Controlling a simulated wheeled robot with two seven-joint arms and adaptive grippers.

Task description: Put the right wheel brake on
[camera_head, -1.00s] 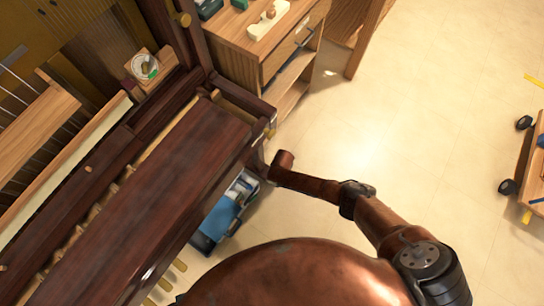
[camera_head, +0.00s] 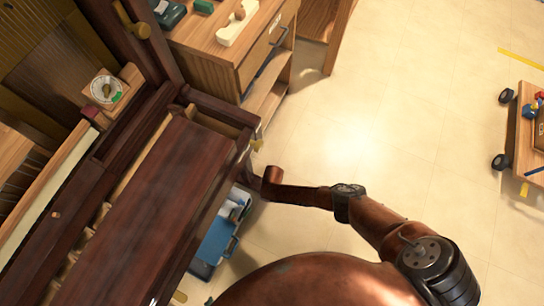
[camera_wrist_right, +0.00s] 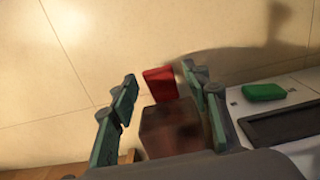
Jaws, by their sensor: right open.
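The red piece (camera_wrist_right: 159,83), perhaps the wheel brake's pedal, shows in the right wrist view beyond a blurred dark brown block (camera_wrist_right: 170,128). Both appear between the green fingers of my right gripper (camera_wrist_right: 162,90). The fingers are apart, and I see no grip on either thing. The wheel itself is not clearly visible. My left gripper is not in view.
A wooden cabinet (camera_head: 226,62) stands just behind the piano's right end. A blue case (camera_head: 222,228) is on the floor beside and partly under the piano. A wheeled wooden cart (camera_head: 521,125) is at the right. The tiled floor between is clear.

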